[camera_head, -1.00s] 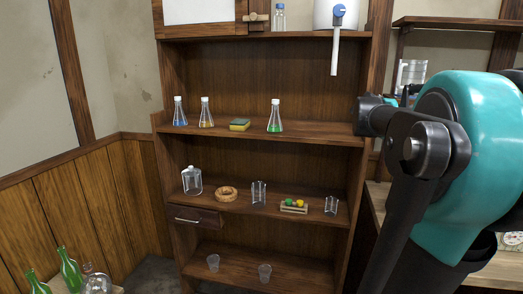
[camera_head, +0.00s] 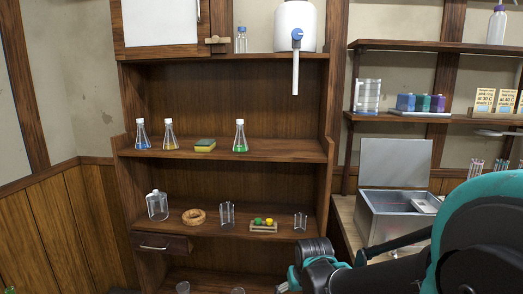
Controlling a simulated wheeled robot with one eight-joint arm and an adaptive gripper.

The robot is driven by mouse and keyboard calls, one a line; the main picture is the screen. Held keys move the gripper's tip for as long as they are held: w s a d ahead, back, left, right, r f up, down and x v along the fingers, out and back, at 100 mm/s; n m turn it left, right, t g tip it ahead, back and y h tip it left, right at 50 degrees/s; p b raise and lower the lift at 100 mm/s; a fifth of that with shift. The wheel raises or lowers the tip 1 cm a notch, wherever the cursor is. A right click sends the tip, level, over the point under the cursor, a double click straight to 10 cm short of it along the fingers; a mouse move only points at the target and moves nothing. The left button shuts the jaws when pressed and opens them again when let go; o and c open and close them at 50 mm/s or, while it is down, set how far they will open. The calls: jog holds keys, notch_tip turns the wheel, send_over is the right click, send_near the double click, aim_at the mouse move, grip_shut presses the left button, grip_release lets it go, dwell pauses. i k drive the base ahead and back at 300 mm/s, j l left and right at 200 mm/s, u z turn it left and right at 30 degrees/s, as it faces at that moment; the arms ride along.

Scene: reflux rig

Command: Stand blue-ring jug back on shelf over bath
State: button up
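A clear glass jug (camera_head: 368,95) stands upright at the left end of the lower wall shelf (camera_head: 440,118). A bluish tint shows low on its left side, but it is too small to tell whether this is a blue ring. A metal bath (camera_head: 395,220) with its lid raised is below that shelf, on a wooden bench. My arm reaches in from the lower right, with a dark joint in front of the cabinet. My gripper is not visible, so I cannot tell whether it holds anything.
Coloured blocks (camera_head: 420,103) and signs (camera_head: 496,101) share the jug's shelf. A wooden cabinet (camera_head: 225,150) at the left holds flasks, a sponge (camera_head: 205,145) and a cork ring (camera_head: 193,217). A white tank (camera_head: 295,27) with a tap sits on top.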

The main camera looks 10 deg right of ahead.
aim_at(367, 92)
jog(key=j+z, duration=0.25)
jog(key=z, duration=0.15)
jog(key=j+z, duration=0.4)
jog(key=i+l, duration=0.05)
jog(key=l, duration=0.05)
